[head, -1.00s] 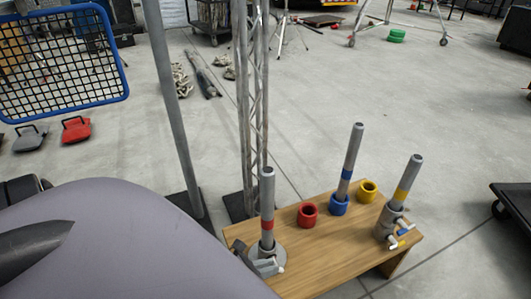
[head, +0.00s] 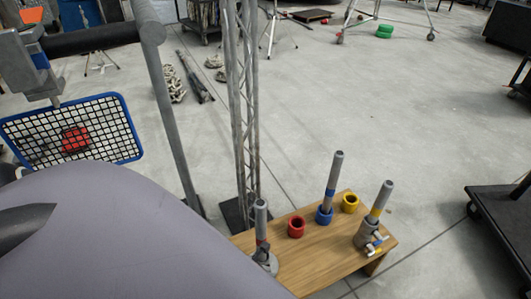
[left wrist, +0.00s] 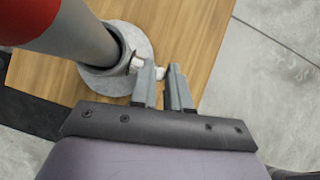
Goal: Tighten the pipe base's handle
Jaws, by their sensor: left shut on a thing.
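A grey pipe with a red band (head: 261,225) stands upright in a round grey base (head: 268,263) at the near left end of a wooden bench (head: 310,255). In the left wrist view, the pipe (left wrist: 75,35) rises from its base (left wrist: 122,75), with a small pale handle (left wrist: 161,72) at the base's side. My left gripper (left wrist: 163,82) has its two fingers close together around this handle. In the head view, my purple arm hides most of the gripper and part of the base. My right gripper is not in view.
A lattice truss (head: 240,110) and a grey pole (head: 172,130) stand behind. Open floor lies beyond.

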